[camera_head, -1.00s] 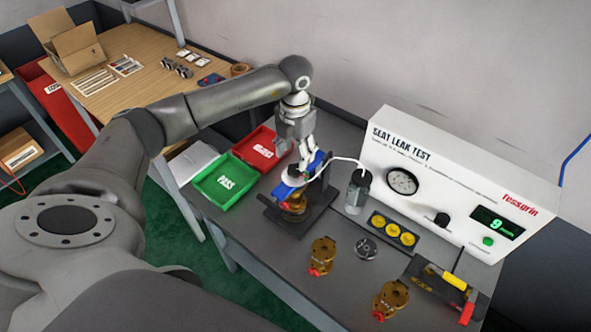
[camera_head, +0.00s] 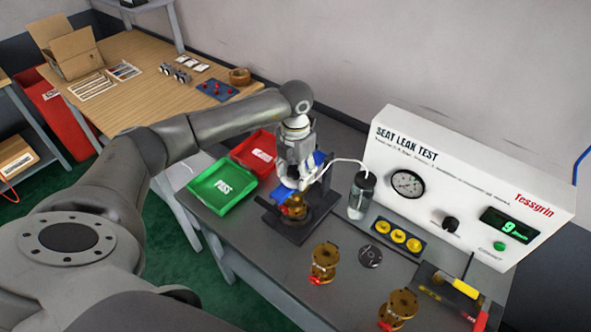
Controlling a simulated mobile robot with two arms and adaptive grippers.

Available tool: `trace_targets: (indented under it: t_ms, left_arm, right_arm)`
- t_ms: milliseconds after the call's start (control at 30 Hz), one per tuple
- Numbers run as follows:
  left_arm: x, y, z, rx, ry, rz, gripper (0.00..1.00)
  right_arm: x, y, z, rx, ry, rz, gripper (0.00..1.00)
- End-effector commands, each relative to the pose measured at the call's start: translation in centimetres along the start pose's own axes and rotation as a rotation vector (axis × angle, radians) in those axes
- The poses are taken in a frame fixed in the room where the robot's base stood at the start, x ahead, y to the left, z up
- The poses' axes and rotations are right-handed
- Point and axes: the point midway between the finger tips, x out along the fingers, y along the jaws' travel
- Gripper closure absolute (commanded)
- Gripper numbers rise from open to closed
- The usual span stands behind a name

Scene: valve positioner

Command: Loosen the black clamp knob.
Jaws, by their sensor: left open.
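My left gripper (camera_head: 296,180) points down at the top of the blue clamp bar (camera_head: 283,193) of the test fixture. It is open, with its fingers around or just above the bar's middle. A brass valve body (camera_head: 294,208) sits under the bar, on the fixture's black base (camera_head: 290,231). The black clamp knob cannot be made out; my gripper covers the place above the bar. Whether the fingers touch anything there cannot be told. My right gripper is not in view.
A white hose runs from the fixture towards a clear bottle (camera_head: 360,195) close on its right. The white seat leak tester (camera_head: 466,175) stands behind. Green (camera_head: 222,186) and red (camera_head: 255,153) trays lie left. Brass valves (camera_head: 324,262) stand in front.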

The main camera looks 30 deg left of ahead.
Motion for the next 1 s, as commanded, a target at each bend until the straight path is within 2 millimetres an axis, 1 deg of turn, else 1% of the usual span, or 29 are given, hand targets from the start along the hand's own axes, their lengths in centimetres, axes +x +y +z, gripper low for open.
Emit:
trace_targets:
  t_ms: [100,400,533,733,767,1000]
  left_arm:
    - [0.4,0.1,0.0,0.122,-0.002,0.002,0.45]
    - [0.3,0.1,0.0,0.488,0.000,0.001,0.45]
    - [0.1,0.0,0.0,0.563,0.000,0.001,0.45]
    - [0.0,0.0,0.0,0.571,0.001,0.001,0.45]
    - [0.0,0.0,0.0,0.571,0.001,0.001,0.46]
    - [0.1,0.1,-0.1,0.569,0.002,0.001,0.77]
  right_arm:
    - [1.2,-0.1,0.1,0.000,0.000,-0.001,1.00]
    - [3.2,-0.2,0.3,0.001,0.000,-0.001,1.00]
    - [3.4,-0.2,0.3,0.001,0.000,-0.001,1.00]
    - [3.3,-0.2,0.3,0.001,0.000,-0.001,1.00]
    - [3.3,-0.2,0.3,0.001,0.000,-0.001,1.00]
    - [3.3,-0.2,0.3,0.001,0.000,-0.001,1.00]
